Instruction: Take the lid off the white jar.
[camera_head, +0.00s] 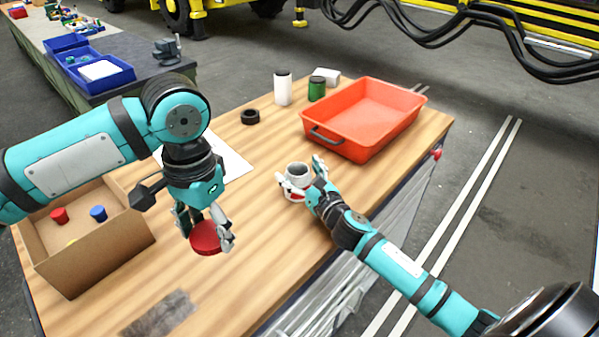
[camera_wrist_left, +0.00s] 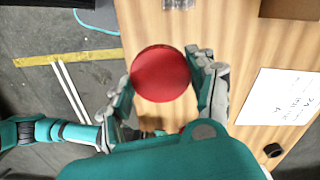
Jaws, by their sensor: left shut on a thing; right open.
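The red round lid (camera_head: 206,238) is between the fingers of my left gripper (camera_head: 208,228), which is shut on it above the table's near left part. The lid also shows as a red disc in the left wrist view (camera_wrist_left: 161,73), with a finger on either side. The white jar (camera_head: 298,171) stands upright and uncovered near the middle of the table, its round opening facing up. My right gripper (camera_head: 302,182) is open, with its fingers on either side of the jar; whether they touch it is unclear. A red patch shows low on the jar's front.
An orange tray (camera_head: 341,141) stands behind the jar to the right. A white container (camera_head: 283,88), a green one (camera_head: 317,89) and a black ring (camera_head: 250,117) are further back. A cardboard box (camera_head: 118,250) with small coloured pieces is at the left.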

